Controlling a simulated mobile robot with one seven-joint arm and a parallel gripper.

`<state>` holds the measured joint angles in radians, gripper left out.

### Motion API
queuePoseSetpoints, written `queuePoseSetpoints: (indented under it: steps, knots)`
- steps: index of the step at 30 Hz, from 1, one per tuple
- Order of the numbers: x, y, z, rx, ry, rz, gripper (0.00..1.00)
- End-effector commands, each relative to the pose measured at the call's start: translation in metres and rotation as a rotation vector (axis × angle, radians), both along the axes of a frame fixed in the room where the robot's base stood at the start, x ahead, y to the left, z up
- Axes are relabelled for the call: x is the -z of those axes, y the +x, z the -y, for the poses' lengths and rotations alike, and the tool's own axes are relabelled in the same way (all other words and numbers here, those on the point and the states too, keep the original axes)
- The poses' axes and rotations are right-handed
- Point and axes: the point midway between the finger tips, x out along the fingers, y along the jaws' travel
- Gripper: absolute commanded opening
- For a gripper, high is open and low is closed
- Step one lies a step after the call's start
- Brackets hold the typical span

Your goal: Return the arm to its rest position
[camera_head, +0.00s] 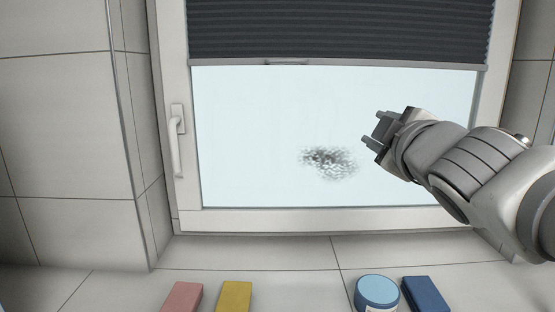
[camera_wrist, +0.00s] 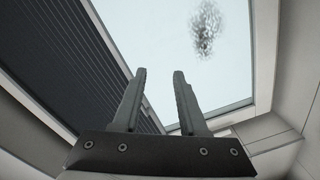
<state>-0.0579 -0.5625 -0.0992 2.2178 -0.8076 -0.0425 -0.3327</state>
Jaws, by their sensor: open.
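My gripper (camera_head: 372,130) is at the right of the head view, in front of the window pane, pointing left. Its two fingers are apart with nothing between them; they also show in the wrist view (camera_wrist: 158,85). My arm reaches in from the right edge of the head view. A dark speckled smudge (camera_head: 328,161) lies on the pale window pane (camera_head: 260,120), left of and a little below the gripper. The smudge also shows in the wrist view (camera_wrist: 206,28), up and right of the fingertips.
A dark pleated blind (camera_head: 340,30) covers the window's top. A white handle (camera_head: 175,140) sits on the left frame. A pink block (camera_head: 182,298), a yellow block (camera_head: 234,296), a blue-lidded round container (camera_head: 377,290) and a blue block (camera_head: 425,294) are on the tiled ledge below.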

Motion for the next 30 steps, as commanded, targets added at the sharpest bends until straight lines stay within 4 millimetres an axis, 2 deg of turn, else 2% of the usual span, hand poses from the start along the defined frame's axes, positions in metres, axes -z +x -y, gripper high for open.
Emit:
queuePoseSetpoints:
  steps: [3,7,12,15,18,21,30]
  knots:
    - [0.052,-0.02,0.019,0.138,0.215,-0.163,0.42]
    - [0.115,-0.053,0.026,0.284,0.447,-0.362,0.42]
    - [0.192,-0.109,0.014,0.455,0.713,-0.629,0.42]
    - [0.223,-0.139,0.0,0.531,0.829,-0.761,0.42]
    - [0.242,-0.162,-0.011,0.581,0.902,-0.855,0.42]
    - [0.251,-0.174,-0.018,0.606,0.941,-0.907,0.42]
    - [0.254,-0.178,-0.021,0.615,0.951,-0.924,0.42]
